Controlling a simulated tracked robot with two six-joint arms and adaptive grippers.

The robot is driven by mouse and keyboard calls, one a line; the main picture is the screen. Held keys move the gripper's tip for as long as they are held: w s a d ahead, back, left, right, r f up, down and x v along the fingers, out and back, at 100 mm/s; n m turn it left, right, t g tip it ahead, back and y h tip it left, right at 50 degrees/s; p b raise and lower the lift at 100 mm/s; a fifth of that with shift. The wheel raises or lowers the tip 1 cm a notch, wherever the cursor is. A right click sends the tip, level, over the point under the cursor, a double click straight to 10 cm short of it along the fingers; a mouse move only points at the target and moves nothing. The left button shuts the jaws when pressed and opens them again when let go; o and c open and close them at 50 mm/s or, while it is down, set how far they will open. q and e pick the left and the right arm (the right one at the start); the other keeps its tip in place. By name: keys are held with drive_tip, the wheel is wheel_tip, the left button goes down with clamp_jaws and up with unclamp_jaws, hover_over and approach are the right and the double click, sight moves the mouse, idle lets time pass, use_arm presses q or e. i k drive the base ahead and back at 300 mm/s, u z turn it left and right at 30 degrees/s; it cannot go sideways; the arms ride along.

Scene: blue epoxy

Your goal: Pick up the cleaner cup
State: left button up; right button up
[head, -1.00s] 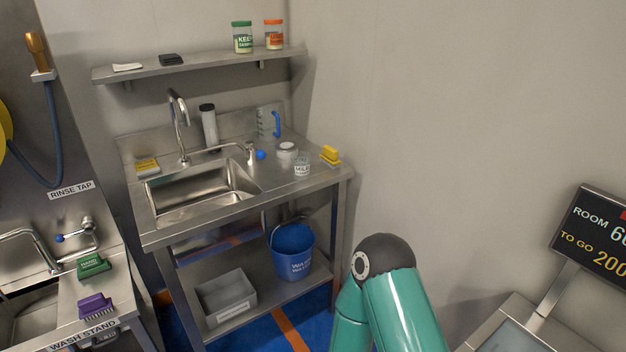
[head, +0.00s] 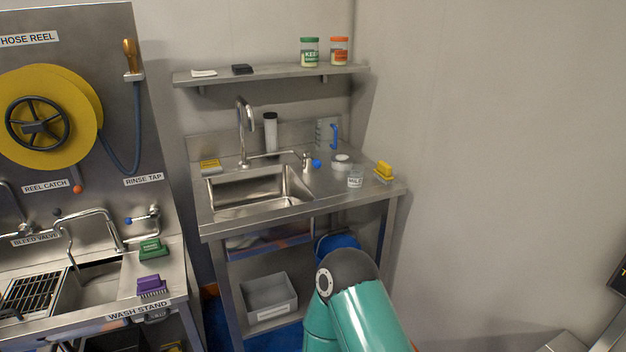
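No cup clearly marked as cleaner can be read. A small clear cup (head: 355,177) with a white label, perhaps "MILK", stands upright near the front right of the sink counter. A white-lidded round tub (head: 342,162) stands just behind it. A clear measuring jug (head: 325,134) with a blue handle is at the back of the counter. I cannot tell which of these is the cleaner cup. Neither of my grippers is in view; only a teal link of one of my arms shows at the bottom, covering the area below the counter.
The steel sink counter (head: 222,228) has a basin, tap, yellow sponge (head: 210,166) and yellow brush (head: 384,171). A grey bin (head: 270,299) sits on its lower shelf. A wall shelf (head: 270,74) holds two jars. The wash stand (head: 180,274) is at left; the right wall is bare.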

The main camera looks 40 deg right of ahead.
sight(355, 173)
drive_tip(key=u, duration=0.3)
drive_tip(key=i, duration=1.5)
drive_tip(key=z, duration=1.5)
drive_tip(key=k, duration=0.9)
drive_tip(key=z, duration=0.2)
drive_tip(key=i, duration=0.85)
